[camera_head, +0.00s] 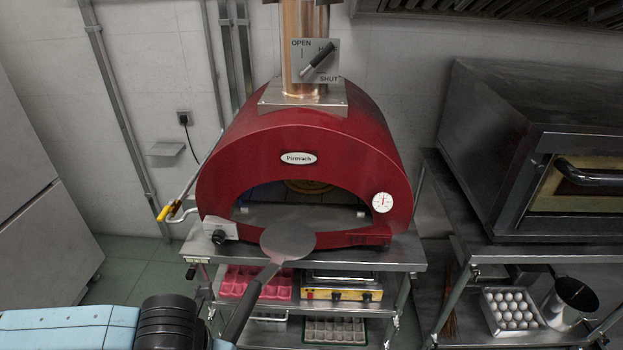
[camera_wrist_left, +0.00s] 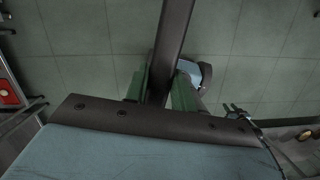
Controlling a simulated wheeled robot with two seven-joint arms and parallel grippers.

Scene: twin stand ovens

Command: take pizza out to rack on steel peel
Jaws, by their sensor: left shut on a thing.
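The steel peel (camera_head: 288,241) has a round flat grey head, which is empty and sits at the front edge of the red oven's mouth. Its dark handle (camera_head: 240,312) slopes down toward me. My left gripper (camera_wrist_left: 160,88) is shut on the peel handle (camera_wrist_left: 172,35), which runs between its green fingers in the left wrist view. The red domed oven (camera_head: 300,140) has an open arched mouth. A round yellow-brown thing, perhaps the pizza (camera_head: 308,186), shows partly deep inside; the oven's upper edge hides some of it. I cannot make out the rack. My right gripper is out of view.
The oven stands on a steel stand (camera_head: 405,256) with a pink tray (camera_head: 250,283) and a yellow scale (camera_head: 343,294) below. A yellow-handled rod (camera_head: 165,213) juts out at the oven's left. A dark oven (camera_head: 500,150), an egg tray (camera_head: 511,312) and a pot (camera_head: 570,302) are at right.

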